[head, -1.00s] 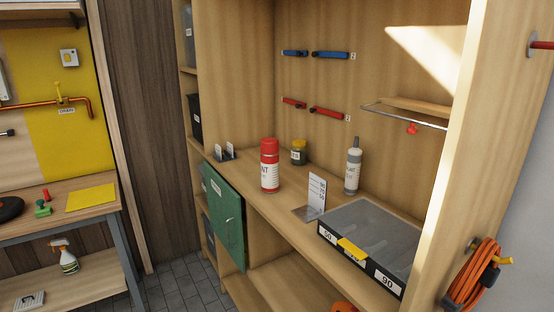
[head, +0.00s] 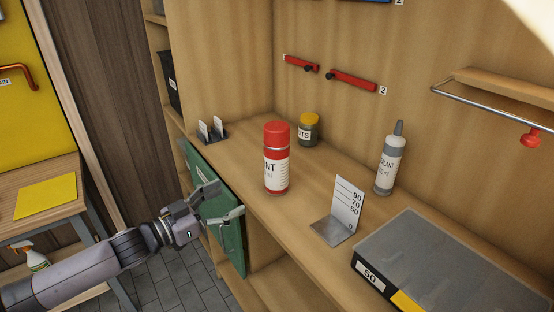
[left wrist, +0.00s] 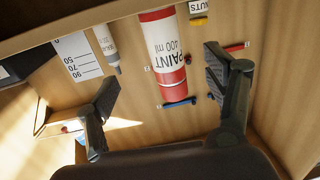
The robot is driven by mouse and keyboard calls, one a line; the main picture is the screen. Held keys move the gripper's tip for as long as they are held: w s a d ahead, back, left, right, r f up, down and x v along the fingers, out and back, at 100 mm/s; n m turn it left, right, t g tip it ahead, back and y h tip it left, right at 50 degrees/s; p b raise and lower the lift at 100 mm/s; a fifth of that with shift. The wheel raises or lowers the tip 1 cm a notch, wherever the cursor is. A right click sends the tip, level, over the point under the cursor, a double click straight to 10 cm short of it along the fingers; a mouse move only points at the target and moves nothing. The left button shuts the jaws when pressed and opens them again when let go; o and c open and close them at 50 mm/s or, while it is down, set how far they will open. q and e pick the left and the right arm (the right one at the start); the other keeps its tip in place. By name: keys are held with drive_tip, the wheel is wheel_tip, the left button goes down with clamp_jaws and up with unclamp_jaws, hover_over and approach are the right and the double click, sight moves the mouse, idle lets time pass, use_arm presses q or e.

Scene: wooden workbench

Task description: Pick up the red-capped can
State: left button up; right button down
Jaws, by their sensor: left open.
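The red-capped can (head: 277,160) stands upright on the wooden shelf, with a red cap, a white label with dark lettering and a red base. It also shows upside down in the left wrist view (left wrist: 165,50), above and between the fingers in the picture. My left gripper (head: 222,202) is open and empty, in front of the shelf edge to the left of the can and lower than its cap. It does not touch the can. The open fingers also show in the left wrist view (left wrist: 165,85). My right gripper is not in view.
A yellow-lidded jar (head: 309,130) stands behind the can. A sealant bottle (head: 390,163), a metal gauge stand (head: 340,210) and a clear-lidded case (head: 450,265) are to the right. A small card holder (head: 212,131) is to the left. A green door (head: 229,240) hangs below the shelf.

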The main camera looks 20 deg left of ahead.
sight(268, 178)
use_arm(q)
drive_tip(key=p+x, duration=0.2)
drive_tip(key=x, duration=0.9)
drive_tip(key=shift+r, duration=0.15)
drive_tip(key=shift+w+d, duration=0.15)
drive_tip(key=shift+w, duration=0.3)
drive_tip(key=x, duration=0.2)
drive_tip(key=f+p+x, duration=0.1)
drive_tip(key=x, duration=0.1)
drive_tip(key=shift+w+p, duration=0.3)
drive_tip(key=shift+w, duration=0.05)
drive_tip(key=shift+s, duration=0.1)
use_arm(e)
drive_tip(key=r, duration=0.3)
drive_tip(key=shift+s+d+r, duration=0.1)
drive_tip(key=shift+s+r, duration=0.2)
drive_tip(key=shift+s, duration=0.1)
use_arm(q)
drive_tip(key=shift+c, duration=0.3)
drive_tip(key=shift+c, duration=0.6)
drive_tip(key=shift+r, duration=0.15)
drive_tip(key=c, duration=1.4)
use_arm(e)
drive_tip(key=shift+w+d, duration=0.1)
